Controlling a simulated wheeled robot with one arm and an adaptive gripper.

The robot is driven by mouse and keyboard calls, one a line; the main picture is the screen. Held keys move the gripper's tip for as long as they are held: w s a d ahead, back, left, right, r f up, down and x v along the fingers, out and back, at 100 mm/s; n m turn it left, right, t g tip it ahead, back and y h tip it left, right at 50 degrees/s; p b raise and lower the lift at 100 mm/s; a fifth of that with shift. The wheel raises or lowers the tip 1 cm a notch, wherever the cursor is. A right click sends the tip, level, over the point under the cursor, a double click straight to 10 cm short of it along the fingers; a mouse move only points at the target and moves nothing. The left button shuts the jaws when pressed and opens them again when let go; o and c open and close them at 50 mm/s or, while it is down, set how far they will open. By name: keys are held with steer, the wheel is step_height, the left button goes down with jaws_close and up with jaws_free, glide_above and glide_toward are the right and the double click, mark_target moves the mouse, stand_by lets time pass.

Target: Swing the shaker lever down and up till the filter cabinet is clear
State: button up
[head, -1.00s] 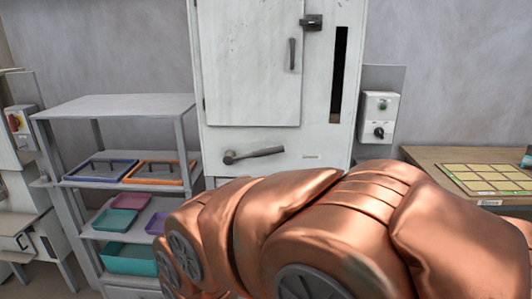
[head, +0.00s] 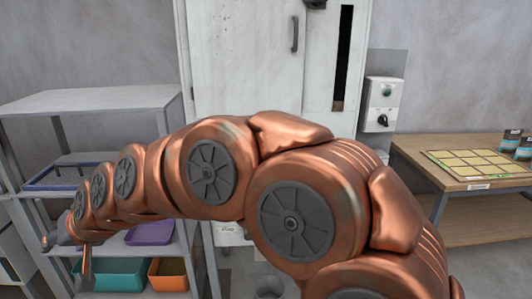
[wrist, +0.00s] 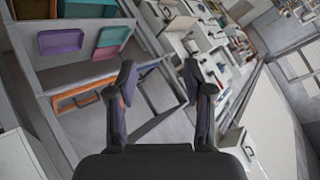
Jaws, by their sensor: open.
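The white filter cabinet (head: 240,70) stands upright in the middle of the head view, its door closed. A tall narrow dark window (head: 343,55) on its right side has a small brownish patch at the bottom. The shaker lever is hidden now behind my copper arm, which crosses the cabinet's lower front. My arm reaches left, its end in front of the shelf rack. In the wrist view my gripper (wrist: 158,78) is open and empty, its two fingers well apart, with the lever not visible between them.
The shelf rack (head: 95,101) with coloured trays stands left of the cabinet, close to my arm's end. A grey control box (head: 383,105) is on the right. A wooden table (head: 440,170) with a yellow gridded board (head: 482,163) stands further right.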

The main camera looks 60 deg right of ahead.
steer(key=w+d+r+m+t+h+b, duration=0.25)
steer(key=w+d+r+m+t, duration=0.3)
steer(key=w+d, duration=0.4)
steer(key=w+d+r+m+h+b, duration=0.25)
steer(key=d+m+h, duration=0.45)
steer(key=d, duration=0.7)
steer(key=shift+s+d+f+m+g+h+b, duration=0.35)
steer(key=shift+s+d+f+m+g+h, duration=1.9)
steer(key=shift+d, duration=3.9)
steer(key=shift+s+d+f+m+g+h+b, duration=0.4)
steer(key=shift+s+d+m+g+h, duration=1.25)
steer(key=shift+s+d+m+g, duration=3.15)
steer(key=shift+s+d+f+m+g+h+b, duration=0.25)
steer(key=shift+s+d+f+m+g+h, duration=1.05)
steer(key=shift+d, duration=6.25)
steer(key=shift+s+f+n+t+h, duration=0.1)
steer(key=shift+s+n+t+h, duration=0.35)
steer(key=shift+s+h, duration=0.2)
jaws_close()
